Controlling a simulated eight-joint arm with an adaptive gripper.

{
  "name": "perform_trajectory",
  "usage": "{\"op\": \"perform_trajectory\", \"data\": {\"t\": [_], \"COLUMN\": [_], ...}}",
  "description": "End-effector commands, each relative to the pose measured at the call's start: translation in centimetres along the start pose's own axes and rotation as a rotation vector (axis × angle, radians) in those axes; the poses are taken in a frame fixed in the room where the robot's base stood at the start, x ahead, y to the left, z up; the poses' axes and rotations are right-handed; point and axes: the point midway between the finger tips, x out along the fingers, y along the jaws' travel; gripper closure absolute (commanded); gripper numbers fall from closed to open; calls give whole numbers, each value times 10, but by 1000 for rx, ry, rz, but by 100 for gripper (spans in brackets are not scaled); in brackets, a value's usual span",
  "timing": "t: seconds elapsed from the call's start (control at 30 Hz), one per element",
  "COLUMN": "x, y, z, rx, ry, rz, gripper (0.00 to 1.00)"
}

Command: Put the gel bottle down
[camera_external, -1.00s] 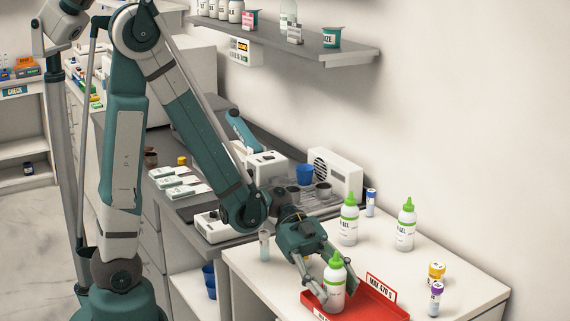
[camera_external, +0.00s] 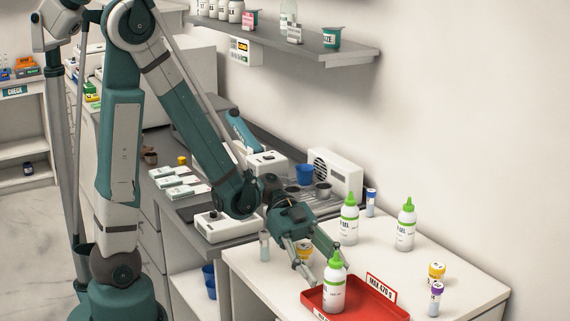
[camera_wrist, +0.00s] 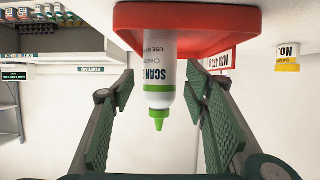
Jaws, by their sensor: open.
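The gel bottle (camera_external: 334,288), white with a green cap, stands upright in the left part of the red tray (camera_external: 374,302). In the wrist view, which is upside down, the gel bottle (camera_wrist: 160,80) stands against the red tray (camera_wrist: 190,20) between my spread fingers. My gripper (camera_external: 322,256) is open, with clear gaps between its pads and the bottle in the wrist view (camera_wrist: 160,118). In the external view the fingers are just behind and left of the bottle.
Two similar green-capped bottles (camera_external: 349,220) (camera_external: 406,226) stand behind on the white table (camera_external: 460,275). Yellow-capped (camera_external: 436,272) and purple-capped (camera_external: 435,298) containers stand right of the tray. A label sign (camera_external: 381,286) rises at the tray's back edge. A small vial (camera_external: 264,246) stands left.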

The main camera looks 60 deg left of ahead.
Motion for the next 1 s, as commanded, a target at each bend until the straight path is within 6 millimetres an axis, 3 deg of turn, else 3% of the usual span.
{"op": "perform_trajectory", "data": {"t": [0.33, 1.0], "x": [-23, -25], "y": [-1, 0], "z": [0, 0], "rx": [0, 0], "ry": [0, 0], "rz": [-1, 0], "gripper": [54, 54]}}
